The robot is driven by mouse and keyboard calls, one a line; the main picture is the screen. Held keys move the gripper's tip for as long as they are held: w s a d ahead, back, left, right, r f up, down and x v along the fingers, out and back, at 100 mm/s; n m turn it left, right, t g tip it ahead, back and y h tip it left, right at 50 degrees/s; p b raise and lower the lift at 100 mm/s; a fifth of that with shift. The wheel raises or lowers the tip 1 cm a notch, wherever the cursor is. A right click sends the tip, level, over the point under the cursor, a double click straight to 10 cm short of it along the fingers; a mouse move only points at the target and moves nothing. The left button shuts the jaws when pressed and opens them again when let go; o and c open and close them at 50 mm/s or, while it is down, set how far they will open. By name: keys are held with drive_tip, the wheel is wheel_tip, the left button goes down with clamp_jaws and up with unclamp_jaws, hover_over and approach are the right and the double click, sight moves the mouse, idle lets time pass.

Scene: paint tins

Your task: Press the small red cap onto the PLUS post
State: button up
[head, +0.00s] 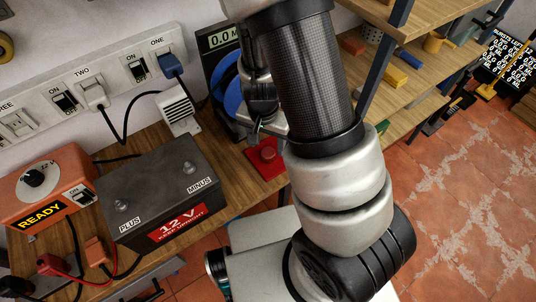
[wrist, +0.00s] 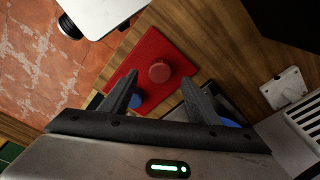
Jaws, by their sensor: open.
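The small red cap (head: 267,153) sits on a red mat (head: 256,170) on the wooden bench. In the wrist view the cap (wrist: 160,71) shows just beyond and between my fingertips. My gripper (head: 257,130) is open and empty, pointing down close to the cap; the height gap is hard to tell. The PLUS post (head: 121,205) stands bare on the near left of the black 12 V battery (head: 160,185). The MINUS post (head: 188,167) is at its far right, also bare. My arm hides part of the bench to the right of the mat.
An orange box reading READY (head: 45,190) stands left of the battery. Red (head: 52,264) and orange (head: 97,250) cable clips lie in front. A power strip (head: 80,90) with cables runs along the wall. A scale with a blue disc (head: 231,85) stands behind my gripper.

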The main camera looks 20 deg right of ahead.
sight(268, 152)
drive_tip(key=f, duration=0.4)
drive_tip(key=shift+w+d+f+b, duration=0.2)
drive_tip(key=shift+w+f+b, duration=0.15)
drive_tip(key=c, duration=1.1)
drive_tip(key=shift+r, duration=0.1)
drive_tip(key=shift+c, duration=0.2)
wheel_tip(268, 152, up, 10)
drive_tip(key=p, duration=0.2)
